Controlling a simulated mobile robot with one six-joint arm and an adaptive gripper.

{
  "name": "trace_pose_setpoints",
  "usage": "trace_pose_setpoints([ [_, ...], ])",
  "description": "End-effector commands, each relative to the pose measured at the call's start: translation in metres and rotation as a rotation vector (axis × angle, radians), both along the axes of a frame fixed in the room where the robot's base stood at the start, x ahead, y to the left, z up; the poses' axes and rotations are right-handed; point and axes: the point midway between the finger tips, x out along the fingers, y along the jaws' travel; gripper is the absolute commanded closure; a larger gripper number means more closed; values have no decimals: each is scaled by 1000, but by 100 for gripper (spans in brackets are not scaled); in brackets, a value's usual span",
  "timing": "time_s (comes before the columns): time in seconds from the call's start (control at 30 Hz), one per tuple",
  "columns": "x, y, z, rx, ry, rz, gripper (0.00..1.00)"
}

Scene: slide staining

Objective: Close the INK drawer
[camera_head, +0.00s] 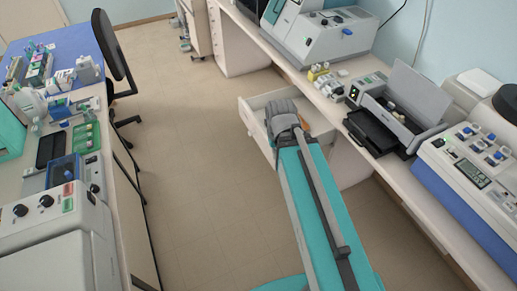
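A white drawer (253,116) stands pulled open from the bench on the right, below the worktop. Its inside is partly visible, with a small orange-brown patch near its right side. I cannot read any label on it, so I cannot confirm that it is the INK drawer. My teal and grey arm reaches up from the bottom of the view, and its grey joint overlaps the drawer's right part. My gripper's fingers are hidden beyond this joint. I cannot tell whether they touch the drawer.
The right bench (330,112) carries a black tray device (372,132), small yellow-capped bottles (318,72) and instruments. A left bench holds a green rack (86,138) and more devices. A black chair (115,50) stands at the upper left. The floor between the benches is clear.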

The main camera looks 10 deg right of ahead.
Motion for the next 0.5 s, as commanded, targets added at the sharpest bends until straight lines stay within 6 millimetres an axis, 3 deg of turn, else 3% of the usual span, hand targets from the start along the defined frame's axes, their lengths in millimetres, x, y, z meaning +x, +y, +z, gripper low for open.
trace_pose_setpoints([
  [0.03,0,0,-19,0,0,0,100],
  [0.2,0,0,-47,0,0,0,100],
  [0.5,0,0,-72,0,0,1,100],
])
